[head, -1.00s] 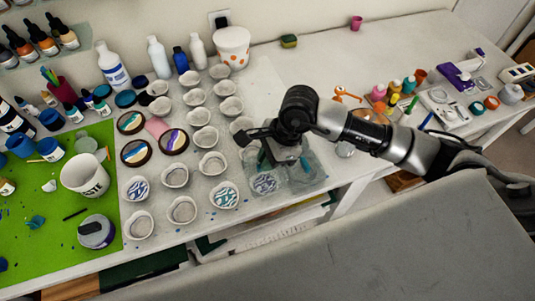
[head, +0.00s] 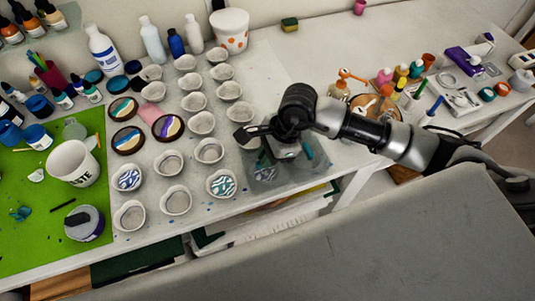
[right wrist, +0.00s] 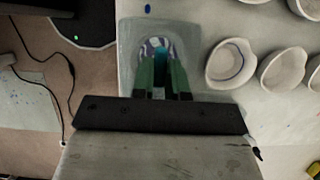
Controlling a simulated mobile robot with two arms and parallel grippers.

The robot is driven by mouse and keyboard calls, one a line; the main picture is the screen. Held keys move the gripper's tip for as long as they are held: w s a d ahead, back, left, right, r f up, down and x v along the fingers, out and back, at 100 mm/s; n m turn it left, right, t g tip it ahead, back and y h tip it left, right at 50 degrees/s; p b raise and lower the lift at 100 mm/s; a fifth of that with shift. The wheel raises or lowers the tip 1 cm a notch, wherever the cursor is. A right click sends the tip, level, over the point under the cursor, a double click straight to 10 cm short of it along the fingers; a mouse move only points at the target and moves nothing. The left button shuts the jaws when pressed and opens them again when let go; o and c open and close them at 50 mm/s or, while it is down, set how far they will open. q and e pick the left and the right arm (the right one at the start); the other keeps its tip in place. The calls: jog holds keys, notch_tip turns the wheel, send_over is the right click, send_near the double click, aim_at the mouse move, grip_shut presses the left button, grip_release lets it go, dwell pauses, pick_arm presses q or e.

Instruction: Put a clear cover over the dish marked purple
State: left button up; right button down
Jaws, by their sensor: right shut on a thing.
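My right gripper (head: 278,152) is shut on a clear cover (head: 313,164), a see-through box shape near the table's front edge. The cover also shows in the right wrist view (right wrist: 128,40) around the fingers. A small white dish with a purple and teal swirl (right wrist: 158,43) shows through the cover, in line with the fingertips. In the head view this dish is faint and partly hidden behind the gripper and cover. I cannot tell whether the cover's rim touches the table. My left gripper is not in view.
Other small white dishes stand in rows to the left, among them a teal-swirled one (head: 221,184) close by and a blue-swirled one (head: 127,178). A green mat (head: 60,235) holds a white cup (head: 73,165).

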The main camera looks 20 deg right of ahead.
jog(key=shift+f+b, duration=0.2)
jog(key=shift+b, duration=0.25)
dwell(0.7)
jog(key=c, duration=1.1)
grip_release()
jog(key=shift+o, duration=0.2)
jog(key=b+v, duration=0.2)
jog(key=v, duration=0.8)
jog(key=shift+d+r+b, duration=0.25)
jog(key=shift+r+b, duration=0.1)
